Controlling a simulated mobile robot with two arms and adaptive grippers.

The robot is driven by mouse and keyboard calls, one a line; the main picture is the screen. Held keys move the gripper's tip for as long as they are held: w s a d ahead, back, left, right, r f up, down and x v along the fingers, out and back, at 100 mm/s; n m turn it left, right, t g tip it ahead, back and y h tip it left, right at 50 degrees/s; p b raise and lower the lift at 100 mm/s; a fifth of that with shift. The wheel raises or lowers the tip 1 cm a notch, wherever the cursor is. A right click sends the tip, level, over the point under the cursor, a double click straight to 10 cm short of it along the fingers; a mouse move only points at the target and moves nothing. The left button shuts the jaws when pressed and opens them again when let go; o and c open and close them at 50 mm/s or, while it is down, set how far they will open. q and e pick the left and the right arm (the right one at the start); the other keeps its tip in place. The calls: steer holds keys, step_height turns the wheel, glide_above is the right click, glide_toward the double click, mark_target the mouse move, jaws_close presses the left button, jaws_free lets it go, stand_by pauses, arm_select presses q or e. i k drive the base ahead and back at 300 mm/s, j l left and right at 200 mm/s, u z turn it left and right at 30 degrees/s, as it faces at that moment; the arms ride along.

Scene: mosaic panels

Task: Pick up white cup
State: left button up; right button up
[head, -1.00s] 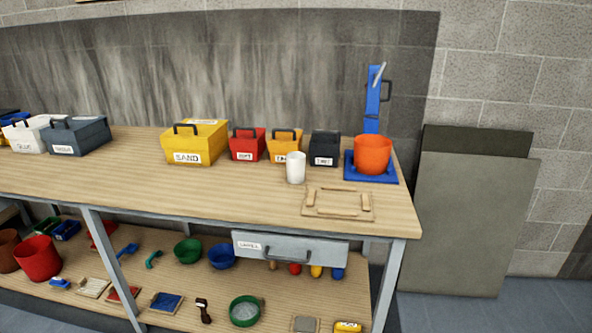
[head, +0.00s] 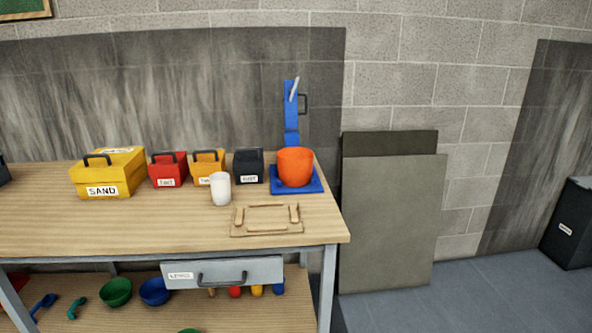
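The white cup (head: 220,189) stands upright on the wooden workbench top (head: 130,222), right of centre along the bench. It is in front of a small orange labelled box (head: 208,162) and a black labelled box (head: 248,166). A wooden frame (head: 267,219) lies flat on the bench to its right and nearer the front edge. Neither of my grippers shows in the head view.
An orange bucket (head: 295,166) sits on a blue stand (head: 312,187) right of the cup. A red box (head: 168,169) and yellow SAND box (head: 108,173) stand left. A drawer (head: 222,273) is below the top.

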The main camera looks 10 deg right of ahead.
mark_target(220, 183)
steer(key=i+j, duration=0.8)
